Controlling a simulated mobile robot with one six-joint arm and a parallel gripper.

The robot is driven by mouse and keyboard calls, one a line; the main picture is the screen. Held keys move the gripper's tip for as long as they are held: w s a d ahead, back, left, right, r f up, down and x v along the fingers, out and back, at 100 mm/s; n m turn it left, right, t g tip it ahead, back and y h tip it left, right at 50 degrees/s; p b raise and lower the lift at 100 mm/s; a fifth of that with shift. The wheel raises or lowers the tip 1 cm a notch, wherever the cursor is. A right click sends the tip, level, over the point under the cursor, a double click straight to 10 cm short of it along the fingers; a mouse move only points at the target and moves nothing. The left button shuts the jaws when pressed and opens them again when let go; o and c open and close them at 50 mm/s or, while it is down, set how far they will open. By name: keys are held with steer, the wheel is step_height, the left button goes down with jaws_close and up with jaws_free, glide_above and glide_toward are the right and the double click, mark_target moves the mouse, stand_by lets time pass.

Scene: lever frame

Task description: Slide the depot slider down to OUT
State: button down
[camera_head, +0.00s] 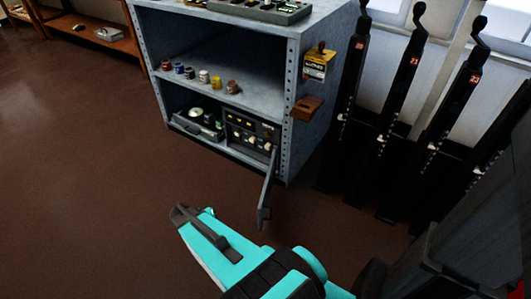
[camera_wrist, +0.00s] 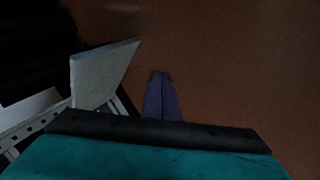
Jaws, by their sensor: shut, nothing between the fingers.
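A dark control panel (camera_head: 250,131) with several small light knobs or switches sits in the lower right of a grey-blue cabinet. I cannot make out a depot slider or an OUT label on it at this size. My gripper (camera_head: 180,212) is low over the brown floor, in front of and apart from the cabinet, left of its open door (camera_head: 268,188). In the wrist view my gripper (camera_wrist: 158,75) shows as two dark fingers together, shut and empty, over bare floor. A pale grey slab at its left, likely the door, is apart from the fingers.
The grey-blue cabinet (camera_head: 294,120) holds several small pots (camera_head: 203,77) on its shelf and a console (camera_head: 260,10) on top. The open door juts out between my arm and the panel. Tall black levers (camera_head: 400,90) stand at the right. The floor at left is clear.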

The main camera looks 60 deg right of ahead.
steer(key=w+d+f+m+t+h+b, duration=0.1)
steer(key=w+d+m+b, duration=0.15)
steer(key=d, duration=0.45)
steer(key=w+d+f+m+h+b, duration=0.1)
steer(key=w+d+f+h+b, duration=0.15)
steer(key=d, duration=0.45)
steer(key=m+t+h+b, duration=0.1)
steer(key=m+h+b, duration=0.55)
steer(key=b, duration=0.65)
glide_toward(268, 146)
steer(key=a+r, duration=0.1)
steer(key=a+r+y, duration=0.1)
steer(key=r, duration=0.1)
steer(key=shift+w, duration=0.2)
steer(key=shift+d, duration=0.15)
steer(key=b+x, duration=0.2)
steer(key=x, duration=0.7)
steer(key=shift+d, duration=0.35)
steer(key=shift+w+f, duration=0.1)
steer(key=shift+f, duration=0.15)
